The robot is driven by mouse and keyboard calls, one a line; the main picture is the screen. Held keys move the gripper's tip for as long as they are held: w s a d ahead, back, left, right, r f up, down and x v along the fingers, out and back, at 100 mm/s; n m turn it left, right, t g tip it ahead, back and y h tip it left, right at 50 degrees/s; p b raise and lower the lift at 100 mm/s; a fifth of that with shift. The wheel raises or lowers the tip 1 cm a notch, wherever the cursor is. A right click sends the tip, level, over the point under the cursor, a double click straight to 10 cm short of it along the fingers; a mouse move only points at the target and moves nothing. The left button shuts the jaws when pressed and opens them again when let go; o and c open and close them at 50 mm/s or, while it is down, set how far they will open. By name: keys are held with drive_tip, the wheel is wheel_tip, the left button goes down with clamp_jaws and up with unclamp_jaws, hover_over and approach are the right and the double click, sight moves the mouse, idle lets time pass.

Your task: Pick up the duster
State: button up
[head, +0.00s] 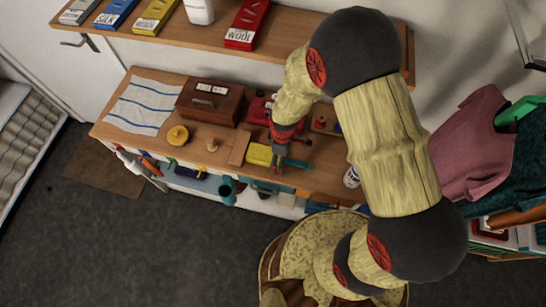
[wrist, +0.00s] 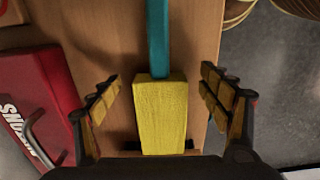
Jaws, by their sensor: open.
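The duster has a yellow block-shaped head (wrist: 160,115) and a teal handle (wrist: 157,38). It lies on the wooden table (head: 219,150); in the head view its yellow head (head: 257,155) shows left of my gripper (head: 285,152) and the teal handle shows to the right. In the wrist view my gripper (wrist: 160,90) is open, with one finger on each side of the yellow head and visible gaps to both. The fingers do not appear to touch it. In the head view my gripper hides the duster's middle.
A red box (wrist: 35,105) lies close to the left finger in the wrist view. A wooden box (head: 208,102), a striped cloth (head: 142,106), a yellow round item (head: 178,136) and a wooden block (head: 240,148) are on the table. A shelf (head: 190,30) with boxes runs above.

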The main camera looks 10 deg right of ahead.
drive_tip(key=shift+f, duration=0.25)
drive_tip(key=shift+c, duration=1.1)
drive_tip(key=c, duration=1.1)
drive_tip(key=shift+c, duration=0.3)
drive_tip(key=shift+r, duration=0.15)
